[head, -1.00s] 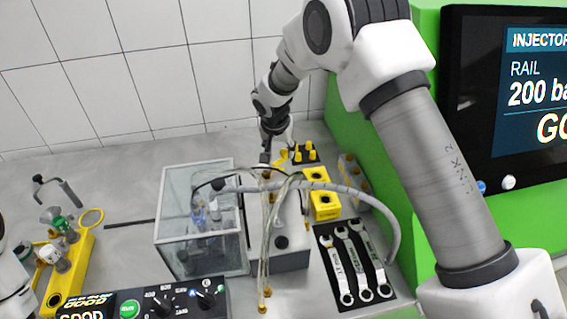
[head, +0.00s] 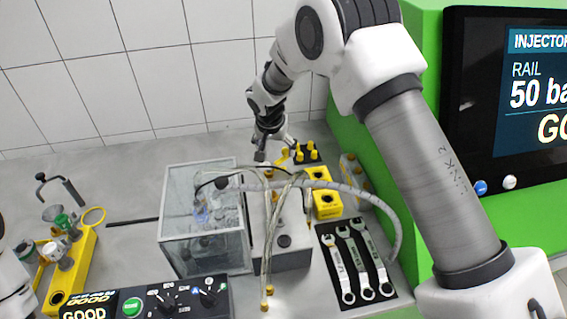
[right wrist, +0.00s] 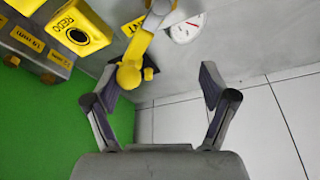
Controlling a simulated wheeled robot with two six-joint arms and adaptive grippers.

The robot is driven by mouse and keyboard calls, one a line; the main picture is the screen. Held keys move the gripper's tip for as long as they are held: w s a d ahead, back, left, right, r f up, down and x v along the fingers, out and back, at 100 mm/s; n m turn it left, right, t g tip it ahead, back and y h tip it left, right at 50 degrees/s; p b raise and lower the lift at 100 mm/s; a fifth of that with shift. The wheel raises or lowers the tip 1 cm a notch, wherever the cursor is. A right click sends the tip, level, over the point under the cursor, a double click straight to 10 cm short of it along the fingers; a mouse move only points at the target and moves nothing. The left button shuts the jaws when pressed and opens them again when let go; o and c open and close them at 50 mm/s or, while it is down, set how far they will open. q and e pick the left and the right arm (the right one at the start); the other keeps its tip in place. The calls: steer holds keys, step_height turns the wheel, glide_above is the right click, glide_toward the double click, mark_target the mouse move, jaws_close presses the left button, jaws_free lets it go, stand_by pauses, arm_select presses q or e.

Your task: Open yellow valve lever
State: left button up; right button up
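The yellow valve lever (right wrist: 136,58) shows in the right wrist view as a bar with a round knob at its near end. In the head view the lever (head: 282,157) is small and partly hidden near my right gripper (head: 276,150). In the right wrist view my right gripper (right wrist: 158,76) is open, its two fingers wide apart. The lever's knob appears between them, closer to the left finger, with no clear contact. The gripper holds nothing. My left gripper is not in view; only part of my left arm shows at the left edge.
A pressure gauge (right wrist: 186,28) is beside the lever. A yellow block (head: 325,204), wrenches on a black mat (head: 327,229), a clear box (head: 176,236) and looping hoses surround the bench unit. A green wall and display (head: 528,90) stand at the right.

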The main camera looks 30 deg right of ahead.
steer(key=shift+s+a+r, duration=0.1)
steer(key=shift+r, duration=0.15)
steer(key=r+p, duration=0.1)
steer(key=r, duration=0.1)
steer(key=r+p, duration=0.2)
steer(key=r, duration=0.1)
steer(key=shift+d+r+p, duration=0.2)
steer(key=shift+r+p, duration=0.1)
steer(key=shift+r, duration=0.05)
steer(key=shift+f, duration=0.1)
